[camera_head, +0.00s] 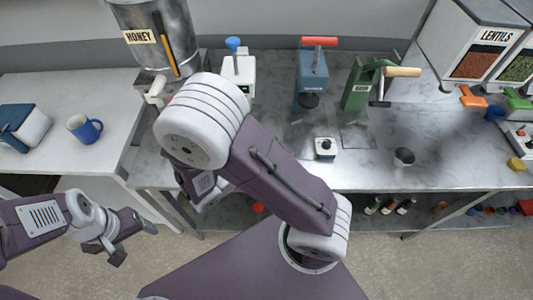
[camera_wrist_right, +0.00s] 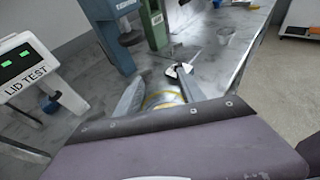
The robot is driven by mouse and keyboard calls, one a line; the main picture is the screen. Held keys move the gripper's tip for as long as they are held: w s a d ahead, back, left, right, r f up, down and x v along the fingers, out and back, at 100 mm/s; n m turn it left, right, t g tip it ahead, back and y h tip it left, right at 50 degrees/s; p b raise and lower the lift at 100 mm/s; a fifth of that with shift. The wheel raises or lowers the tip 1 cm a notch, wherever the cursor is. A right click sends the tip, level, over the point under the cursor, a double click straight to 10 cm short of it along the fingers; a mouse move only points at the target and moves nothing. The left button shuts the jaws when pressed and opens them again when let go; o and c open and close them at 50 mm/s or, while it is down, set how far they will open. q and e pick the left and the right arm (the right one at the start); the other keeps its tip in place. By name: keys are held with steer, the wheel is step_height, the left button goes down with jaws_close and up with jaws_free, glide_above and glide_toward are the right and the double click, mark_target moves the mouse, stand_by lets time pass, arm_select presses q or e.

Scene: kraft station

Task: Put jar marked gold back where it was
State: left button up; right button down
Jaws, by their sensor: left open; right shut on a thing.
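In the right wrist view, my right gripper (camera_wrist_right: 163,88) is shut on a jar (camera_wrist_right: 164,101) with a gold-yellow band. The fingers and my wrist hide most of the jar, and no marking on it can be read. In the head view my own right arm hides the right fingertips and the jar, near the front edge of the marble counter (camera_head: 285,175). My left gripper (camera_head: 134,243) is open and empty over the floor at the lower left, away from the counters.
A lid tester (camera_wrist_right: 30,70), blue press (camera_head: 312,72) and green press (camera_head: 365,85) line the counter's back. A button box (camera_head: 325,148) and small metal cup (camera_head: 403,157) stand forward. A honey dispenser (camera_head: 157,40) is at left. Several bottles (camera_head: 388,207) stand on the lower shelf.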

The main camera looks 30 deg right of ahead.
steer(key=w+f, duration=0.4)
steer(key=f, duration=0.1)
steer(key=w+f, duration=0.2)
steer(key=shift+w+d+f, duration=0.3)
steer(key=shift+w+f, duration=0.05)
steer(key=shift+w, duration=0.05)
steer(key=shift+f, duration=0.1)
steer(key=shift+f, duration=0.1)
steer(key=c, duration=0.7)
jaws_free()
